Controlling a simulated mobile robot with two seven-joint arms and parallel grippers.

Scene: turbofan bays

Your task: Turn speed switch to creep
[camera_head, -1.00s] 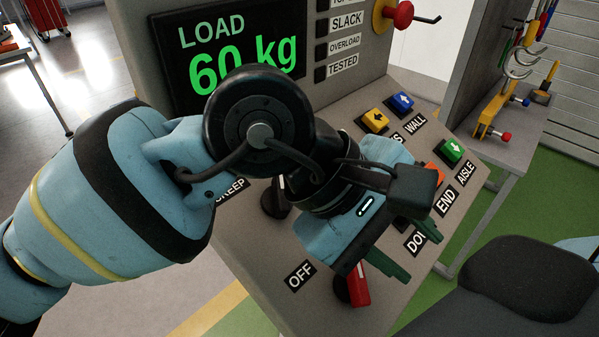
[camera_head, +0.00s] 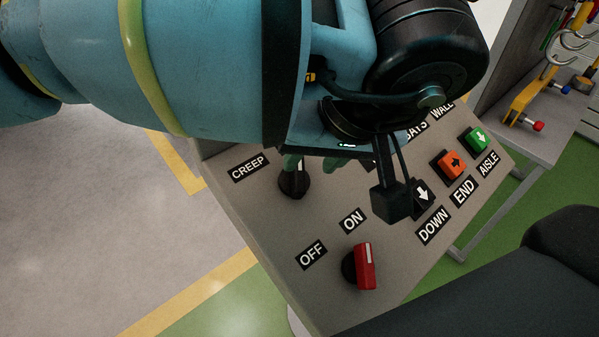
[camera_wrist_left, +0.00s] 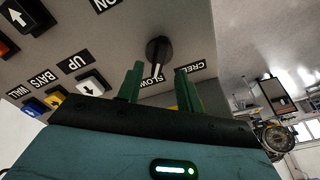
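The speed switch (camera_head: 294,183) is a black knob with a white line, on the sloped grey panel beside the CREEP label (camera_head: 249,167). In the left wrist view the knob (camera_wrist_left: 158,50) has its white line toward the SLOW label (camera_wrist_left: 151,83), and the CREEP label (camera_wrist_left: 189,78) lies to its right. My left gripper (camera_head: 313,163) is over the panel at the knob, its green fingers partly hidden by my arm. In the left wrist view my left gripper (camera_wrist_left: 160,68) is open, its fingertips apart on either side of the knob's line; contact cannot be told. My right gripper is out of view.
A red rotary switch (camera_head: 364,266) with OFF and ON labels sits lower on the panel. The black down-arrow (camera_head: 423,197), orange (camera_head: 454,164) and green (camera_head: 475,139) buttons are to the right. A side bench with a yellow tool (camera_head: 529,103) stands beyond.

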